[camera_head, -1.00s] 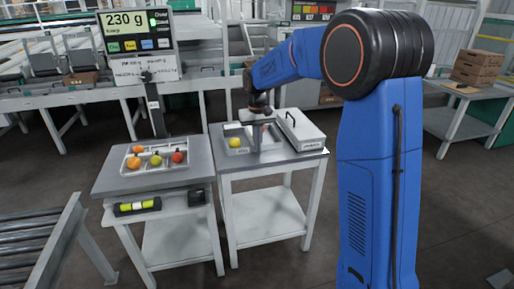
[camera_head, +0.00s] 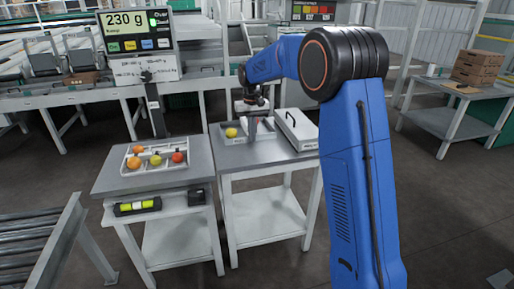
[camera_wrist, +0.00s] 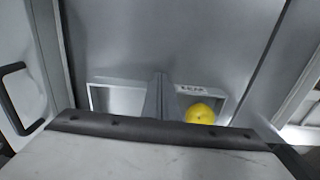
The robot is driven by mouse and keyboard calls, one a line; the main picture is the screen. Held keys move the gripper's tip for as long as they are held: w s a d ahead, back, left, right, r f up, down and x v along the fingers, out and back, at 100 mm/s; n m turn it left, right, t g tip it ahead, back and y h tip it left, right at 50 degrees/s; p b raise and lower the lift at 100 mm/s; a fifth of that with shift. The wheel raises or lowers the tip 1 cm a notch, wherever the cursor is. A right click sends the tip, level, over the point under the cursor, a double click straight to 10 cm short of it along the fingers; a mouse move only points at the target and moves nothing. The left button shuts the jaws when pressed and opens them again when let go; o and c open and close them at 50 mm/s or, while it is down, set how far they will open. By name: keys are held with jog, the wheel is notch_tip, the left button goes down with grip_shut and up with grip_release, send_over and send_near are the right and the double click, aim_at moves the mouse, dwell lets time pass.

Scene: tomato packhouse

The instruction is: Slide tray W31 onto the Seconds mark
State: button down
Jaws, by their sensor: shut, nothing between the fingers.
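A shallow light tray (camera_head: 222,141) lies on the right-hand table, with a yellow tomato (camera_head: 231,132) in its left part. I cannot read its label, so I cannot tell whether it is W31. My gripper (camera_head: 252,138) points down at the tray, shut and empty, its tips low at the tray's middle. The wrist view shows the tray's rim (camera_wrist: 103,80), the yellow tomato (camera_wrist: 200,114) and my closed fingers (camera_wrist: 158,98) between them. My gripper body hides the tray's near part there. I cannot make out a Seconds mark.
A white lidded box (camera_head: 300,138) with a dark handle stands close to the tray's right. On the left table, another tray (camera_head: 135,170) holds several tomatoes beneath a display (camera_head: 136,33) reading 230 g.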

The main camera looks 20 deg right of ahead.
jog(key=shift+w, duration=0.55)
jog(key=shift+w, duration=0.45)
jog(key=shift+s, duration=4.25)
jog(key=shift+r, duration=0.1)
